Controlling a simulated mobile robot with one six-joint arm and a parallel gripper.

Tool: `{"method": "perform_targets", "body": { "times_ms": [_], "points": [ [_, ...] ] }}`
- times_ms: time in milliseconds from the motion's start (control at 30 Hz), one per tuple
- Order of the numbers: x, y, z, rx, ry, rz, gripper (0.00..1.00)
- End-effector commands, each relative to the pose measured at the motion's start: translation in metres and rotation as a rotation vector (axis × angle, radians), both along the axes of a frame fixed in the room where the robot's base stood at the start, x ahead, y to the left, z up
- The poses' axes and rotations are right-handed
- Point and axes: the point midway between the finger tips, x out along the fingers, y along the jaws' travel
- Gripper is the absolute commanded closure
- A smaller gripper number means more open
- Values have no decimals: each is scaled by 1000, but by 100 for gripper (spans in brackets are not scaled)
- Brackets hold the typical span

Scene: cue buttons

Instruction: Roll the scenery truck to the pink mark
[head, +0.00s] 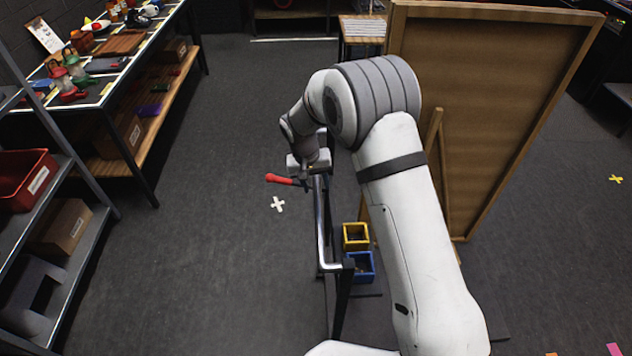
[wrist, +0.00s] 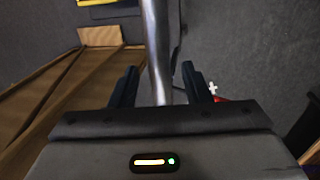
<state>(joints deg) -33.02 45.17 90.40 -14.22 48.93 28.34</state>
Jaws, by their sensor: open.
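The scenery truck carries a tall wooden-framed flat (head: 490,100) with a slanted brace behind it. Its metal push rail (head: 322,225) stands at the left, with a red-handled lever (head: 279,179) beside the far end. My gripper (head: 310,175) is at the far end of the rail. In the wrist view my gripper (wrist: 159,66) is open, with the rail (wrist: 158,40) running between its two fingers. I cannot tell whether either finger touches it. The pink mark (head: 614,349) is on the floor at the bottom right corner, partly cut off. My arm hides part of the truck.
A yellow box (head: 355,236) and a blue box (head: 361,266) sit low beside the rail. A white cross (head: 277,204) and a yellow cross (head: 615,179) mark the floor. A shelf and a prop table (head: 110,90) line the left. Open floor lies between.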

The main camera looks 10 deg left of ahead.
Motion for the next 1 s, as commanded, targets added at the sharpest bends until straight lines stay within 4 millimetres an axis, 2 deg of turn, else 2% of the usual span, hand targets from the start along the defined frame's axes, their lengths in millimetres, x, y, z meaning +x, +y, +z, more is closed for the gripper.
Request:
{"method": "perform_targets", "body": {
  "times_ms": [67,600,1000],
  "points": [
    [0,0,0,0,0,0,57],
    [0,1,1,0,0,1,100],
    [-1,-1,0,0,0,6,100]
  ]
}}
